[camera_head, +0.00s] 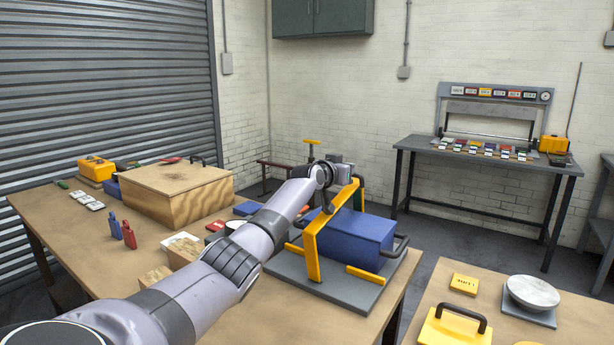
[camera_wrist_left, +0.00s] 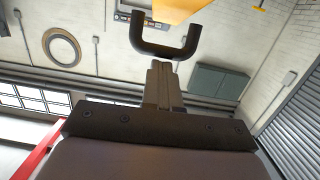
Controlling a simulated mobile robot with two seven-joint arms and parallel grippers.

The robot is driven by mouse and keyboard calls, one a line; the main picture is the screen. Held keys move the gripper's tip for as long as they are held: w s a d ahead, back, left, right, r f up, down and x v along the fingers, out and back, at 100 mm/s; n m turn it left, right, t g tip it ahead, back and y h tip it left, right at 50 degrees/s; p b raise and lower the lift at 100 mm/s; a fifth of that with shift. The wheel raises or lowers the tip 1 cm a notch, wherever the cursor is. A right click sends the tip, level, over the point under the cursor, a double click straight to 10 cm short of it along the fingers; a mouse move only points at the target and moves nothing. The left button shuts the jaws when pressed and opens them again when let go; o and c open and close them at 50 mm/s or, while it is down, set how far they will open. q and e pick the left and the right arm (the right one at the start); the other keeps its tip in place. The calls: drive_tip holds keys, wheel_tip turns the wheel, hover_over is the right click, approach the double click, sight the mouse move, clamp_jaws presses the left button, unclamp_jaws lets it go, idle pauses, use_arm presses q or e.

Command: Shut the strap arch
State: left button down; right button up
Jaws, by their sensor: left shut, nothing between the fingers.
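The yellow strap arch (camera_head: 312,246) stands over a blue box (camera_head: 358,238) on a grey base plate (camera_head: 350,298). Its slanting top bar runs back toward my left gripper. How far it is tilted is hard to tell. In the left wrist view a black U-shaped handle (camera_wrist_left: 165,52) hangs below a yellow part (camera_wrist_left: 175,9). My left gripper (camera_wrist_left: 160,68) is shut and empty, its fingertips close to that handle; I cannot tell whether they touch. In the head view the left gripper (camera_head: 345,169) is by the arch's top, partly hidden by my arm. My right gripper is not in view.
A wooden box (camera_head: 165,195), red and blue items (camera_head: 120,231) and small blocks share the workbench (camera_head: 85,255). A second table (camera_head: 575,322) at right holds a yellow block with a black handle (camera_head: 455,328) and a round grey dish (camera_head: 532,292). A rear bench (camera_head: 480,158) stands apart.

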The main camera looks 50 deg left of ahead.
use_arm(q)
drive_tip(key=shift+w+a+f+g+h, duration=0.2)
drive_tip(key=shift+w+f+g+h, duration=0.15)
drive_tip(key=shift+w+f, duration=0.55)
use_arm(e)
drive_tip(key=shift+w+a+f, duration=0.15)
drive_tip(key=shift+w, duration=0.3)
use_arm(q)
drive_tip(key=shift+w, duration=0.1)
drive_tip(key=shift+r, duration=0.1)
